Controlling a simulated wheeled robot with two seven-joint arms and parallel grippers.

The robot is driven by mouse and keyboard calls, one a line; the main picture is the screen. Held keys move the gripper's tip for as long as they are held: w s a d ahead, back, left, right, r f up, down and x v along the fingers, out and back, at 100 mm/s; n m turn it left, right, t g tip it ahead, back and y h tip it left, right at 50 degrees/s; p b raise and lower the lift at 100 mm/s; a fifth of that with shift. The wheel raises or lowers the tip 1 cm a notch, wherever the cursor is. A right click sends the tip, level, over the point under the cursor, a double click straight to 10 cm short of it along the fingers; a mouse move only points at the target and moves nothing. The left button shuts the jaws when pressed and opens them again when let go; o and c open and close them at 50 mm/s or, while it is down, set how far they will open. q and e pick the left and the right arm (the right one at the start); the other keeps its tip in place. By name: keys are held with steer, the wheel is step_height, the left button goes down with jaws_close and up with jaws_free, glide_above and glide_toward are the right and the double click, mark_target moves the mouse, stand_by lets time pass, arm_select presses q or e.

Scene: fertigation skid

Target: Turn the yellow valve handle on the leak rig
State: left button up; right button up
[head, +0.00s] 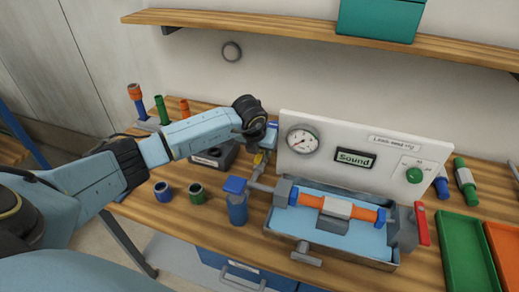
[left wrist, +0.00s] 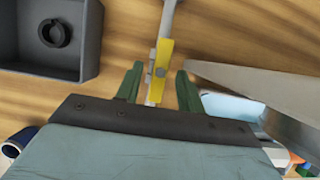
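The yellow valve handle (head: 258,159) is on the pipework left of the panel, partly hidden by my left arm. In the left wrist view the yellow handle (left wrist: 164,58) lies lengthwise on a grey pipe. My left gripper (left wrist: 160,68) is open, its two green fingers one on each side of the handle's near end, with gaps visible on both sides. In the head view my left gripper (head: 267,138) is above the handle, its fingers mostly hidden. My right gripper is not in view.
A tray (head: 330,255) with blue lining holds an orange and blue pipe piece. A dark box (head: 215,155) stands left of the valve, with a blue cup (head: 162,190) and a green cup (head: 196,193) in front. Green (head: 468,250) and orange bins are at right.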

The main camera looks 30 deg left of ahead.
arm_select(q)
jaws_close()
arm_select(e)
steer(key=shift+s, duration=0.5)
